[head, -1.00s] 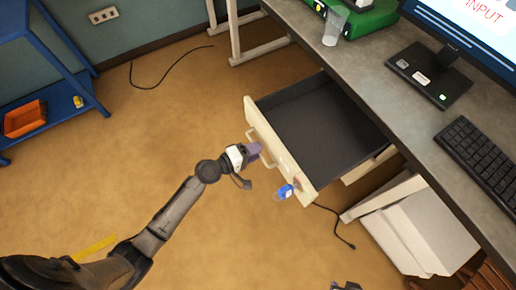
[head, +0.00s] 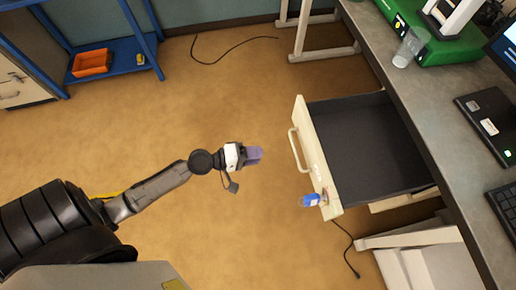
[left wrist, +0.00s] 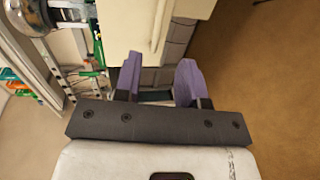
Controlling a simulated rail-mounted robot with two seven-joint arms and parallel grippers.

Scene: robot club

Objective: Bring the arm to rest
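My left gripper (head: 255,155) is in the middle of the head view, over the bare floor, a little left of the drawer handle (head: 298,150) and apart from it. In the left wrist view its purple fingers (left wrist: 158,82) are spread, with nothing between them. The drawer (head: 365,150) is pulled out from under the desk and its dark inside looks empty. The drawer front and handle (left wrist: 162,25) also show ahead of the fingers in the left wrist view. My right gripper is not in the head view now.
A blue shelf (head: 115,62) with an orange bin (head: 92,62) stands at upper left. Open floor lies between.

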